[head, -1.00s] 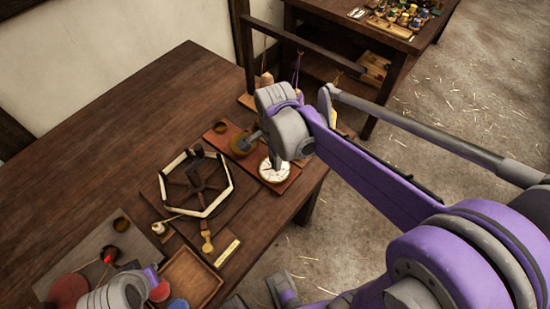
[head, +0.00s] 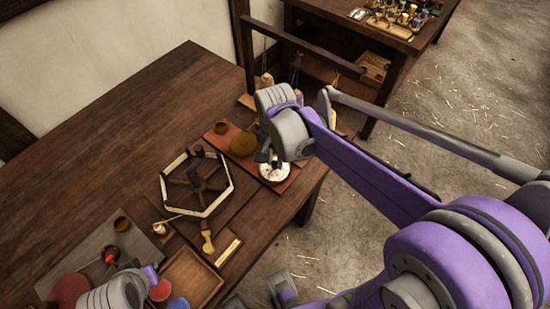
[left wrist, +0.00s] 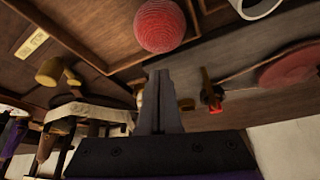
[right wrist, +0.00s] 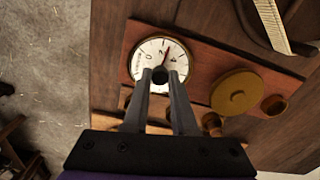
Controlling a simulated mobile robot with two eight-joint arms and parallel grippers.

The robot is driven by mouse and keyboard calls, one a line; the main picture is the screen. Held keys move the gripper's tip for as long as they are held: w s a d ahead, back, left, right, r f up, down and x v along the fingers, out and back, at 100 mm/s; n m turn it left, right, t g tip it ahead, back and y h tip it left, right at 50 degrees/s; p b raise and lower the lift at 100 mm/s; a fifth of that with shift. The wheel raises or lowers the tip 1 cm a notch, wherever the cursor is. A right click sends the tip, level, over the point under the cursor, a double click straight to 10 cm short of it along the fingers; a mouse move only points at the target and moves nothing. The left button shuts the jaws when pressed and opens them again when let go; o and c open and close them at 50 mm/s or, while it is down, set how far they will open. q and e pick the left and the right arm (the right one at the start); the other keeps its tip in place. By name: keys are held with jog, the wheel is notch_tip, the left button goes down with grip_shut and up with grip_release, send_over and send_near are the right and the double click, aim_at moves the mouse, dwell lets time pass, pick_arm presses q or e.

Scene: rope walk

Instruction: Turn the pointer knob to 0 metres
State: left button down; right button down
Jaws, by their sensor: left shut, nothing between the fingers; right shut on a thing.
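The round white dial (right wrist: 147,54) is set in a red-brown board, with dark marks around its face. Its thin red pointer (right wrist: 167,51) points up and slightly right in the right wrist view, between the marks there. The dark knob (right wrist: 160,75) is at the dial's centre. My right gripper (right wrist: 161,82) is shut on the knob, one finger on each side. In the head view the dial (head: 275,174) is partly hidden by my right gripper (head: 269,158). My left gripper (left wrist: 160,76) is shut and empty, near a red ball (left wrist: 160,26).
On the same board are a brass disc (right wrist: 237,93) and a small round cup (right wrist: 274,105). A six-sided wheel frame (head: 165,187) stands left of the board. A wooden tray (head: 193,278) lies at the front. Bare table (head: 110,130) is free at the back left.

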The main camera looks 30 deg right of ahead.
aim_at(275, 163)
pick_arm(q)
jog(key=shift+r, duration=0.25)
pick_arm(e)
jog(key=n, duration=0.6)
pick_arm(q)
jog(key=shift+r+p, duration=0.1)
jog(key=shift+p, duration=0.2)
pick_arm(e)
jog(key=n, duration=0.6)
jog(key=shift+n, duration=0.3)
jog(key=c, duration=0.7)
grip_release()
pick_arm(q)
jog(key=shift+w+r+p, duration=0.2)
jog(key=shift+r+p, duration=0.4)
jog(key=shift+r, duration=0.1)
pick_arm(e)
notch_tip(275, 163, up, 11)
jog(key=shift+f, duration=0.1)
